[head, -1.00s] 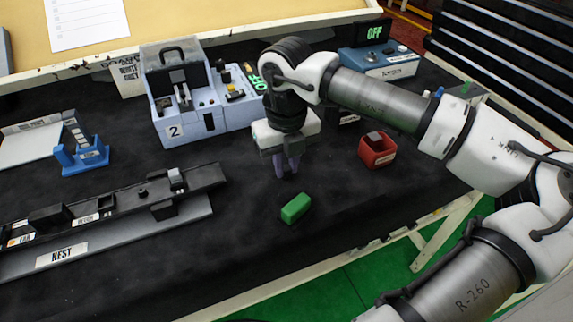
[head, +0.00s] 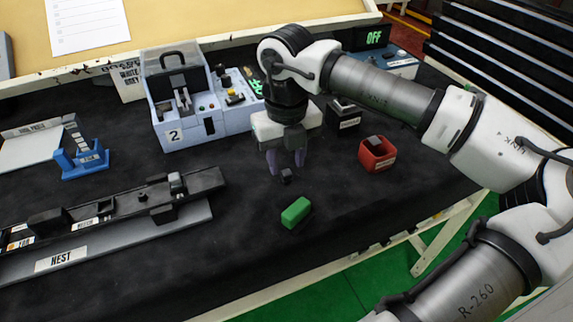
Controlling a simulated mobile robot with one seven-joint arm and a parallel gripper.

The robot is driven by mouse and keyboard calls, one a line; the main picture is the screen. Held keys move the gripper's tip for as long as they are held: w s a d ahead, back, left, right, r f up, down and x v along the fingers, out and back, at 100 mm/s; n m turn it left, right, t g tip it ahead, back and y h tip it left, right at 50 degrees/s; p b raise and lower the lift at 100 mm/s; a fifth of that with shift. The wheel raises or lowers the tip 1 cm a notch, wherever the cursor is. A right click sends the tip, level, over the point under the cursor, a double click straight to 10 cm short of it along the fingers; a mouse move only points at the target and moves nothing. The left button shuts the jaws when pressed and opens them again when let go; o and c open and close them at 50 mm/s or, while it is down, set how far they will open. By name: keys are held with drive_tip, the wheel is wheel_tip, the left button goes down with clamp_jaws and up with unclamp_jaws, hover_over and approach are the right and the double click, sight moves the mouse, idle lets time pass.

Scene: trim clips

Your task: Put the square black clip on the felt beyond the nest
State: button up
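A small black, block-like clip (head: 286,176) lies on the black felt (head: 245,235), to the right of the nest's end. My gripper (head: 286,166) is just above it, fingers spread apart on either side, open. The clip appears apart from the fingertips. The nest (head: 120,238) is a grey plate with a black rail (head: 105,210) on it, at lower left, labelled NEST. A light grey part (head: 176,182) sits near the rail's right end.
A green block (head: 296,213) lies just in front of the clip. A red bin (head: 377,154) and a dark box (head: 343,114) stand to the right. A pale blue machine (head: 188,130) marked 2 stands behind left. A blue holder (head: 80,160) is at left. Felt between nest and green block is clear.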

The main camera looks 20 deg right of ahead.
sight(286, 172)
wheel_tip(286, 172, up, 10)
drive_tip(key=shift+f, duration=0.15)
idle(0.7)
